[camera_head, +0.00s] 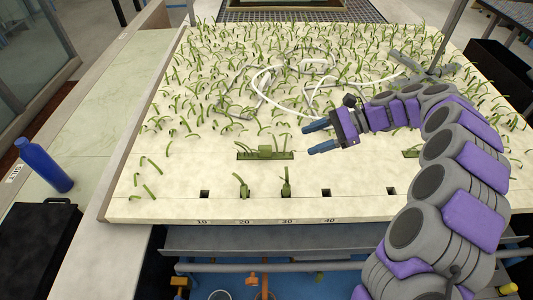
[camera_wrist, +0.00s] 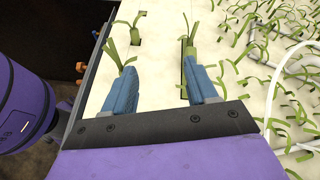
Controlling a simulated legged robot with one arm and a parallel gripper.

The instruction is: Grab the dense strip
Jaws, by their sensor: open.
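A dark green strip (camera_head: 265,154) with a raised block at its middle lies in the pale bed, left of my gripper in the head view. It is probably the dense strip, but I cannot be sure. A second green piece (camera_head: 411,153) shows partly behind my arm, on the right. My gripper (camera_head: 309,138) is open and empty, above the bed and to the right of the first strip, with its blue fingers pointing left. In the wrist view the two fingers (camera_wrist: 160,68) are apart, with pale bed between them. I cannot tell which green pieces there belong to a strip.
Green shoots (camera_head: 240,70) cover the far bed, with white tubing (camera_head: 320,90) among them. Small square holes line the near edge, two holding upright plants (camera_head: 286,184). A grey clamp or rod (camera_head: 430,68) stands at the right back. A blue bottle (camera_head: 44,165) stands far left.

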